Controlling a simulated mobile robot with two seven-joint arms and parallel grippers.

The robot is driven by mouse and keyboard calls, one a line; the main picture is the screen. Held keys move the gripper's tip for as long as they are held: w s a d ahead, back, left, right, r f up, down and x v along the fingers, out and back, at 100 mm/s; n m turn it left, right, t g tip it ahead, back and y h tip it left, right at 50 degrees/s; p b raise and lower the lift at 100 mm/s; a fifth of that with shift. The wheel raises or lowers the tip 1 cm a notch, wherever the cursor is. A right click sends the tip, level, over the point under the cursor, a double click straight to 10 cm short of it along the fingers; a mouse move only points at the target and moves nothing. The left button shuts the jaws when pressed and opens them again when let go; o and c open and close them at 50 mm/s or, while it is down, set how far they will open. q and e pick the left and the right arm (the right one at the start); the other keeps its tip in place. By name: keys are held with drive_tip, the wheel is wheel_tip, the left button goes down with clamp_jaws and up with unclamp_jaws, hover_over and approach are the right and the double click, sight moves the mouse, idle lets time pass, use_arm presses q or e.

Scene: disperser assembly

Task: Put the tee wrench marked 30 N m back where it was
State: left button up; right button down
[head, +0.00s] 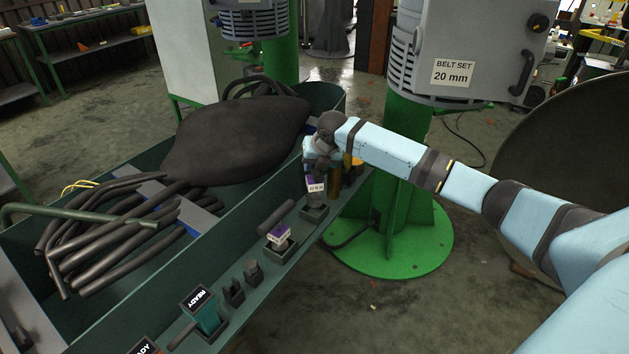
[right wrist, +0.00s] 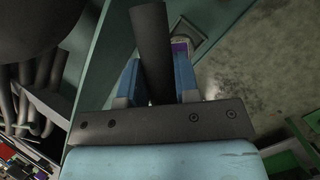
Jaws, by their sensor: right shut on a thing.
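My right gripper (head: 318,163) is shut on a tee wrench above the bench's side ledge. The wrench's small white and purple label (head: 316,187) shows just below the gripper; its number is too small to read surely. In the right wrist view the dark round handle (right wrist: 152,50) lies between the two blue fingers (right wrist: 158,70), and part of the label (right wrist: 180,46) shows beyond. A dark square holder (head: 314,212) is right below the held wrench; I cannot tell whether they touch. Another tee wrench (head: 277,215) with a purple and white label stands in a nearer holder (head: 279,251). My left gripper is not in view.
Nearer along the ledge are dark small blocks (head: 253,272) and a READY sign (head: 198,299). A brass-coloured cylinder (head: 334,183) stands close beside my gripper. The green trough (head: 240,215) holds dark hoses (head: 110,230) and a dark sack (head: 235,135). A green machine column (head: 405,140) stands behind.

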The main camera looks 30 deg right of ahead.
drive_tip(key=shift+f, duration=2.65)
drive_tip(key=c, duration=1)
unclamp_jaws()
drive_tip(key=shift+o, duration=0.8)
drive_tip(key=v, duration=1.2)
drive_tip(key=shift+p, duration=0.3)
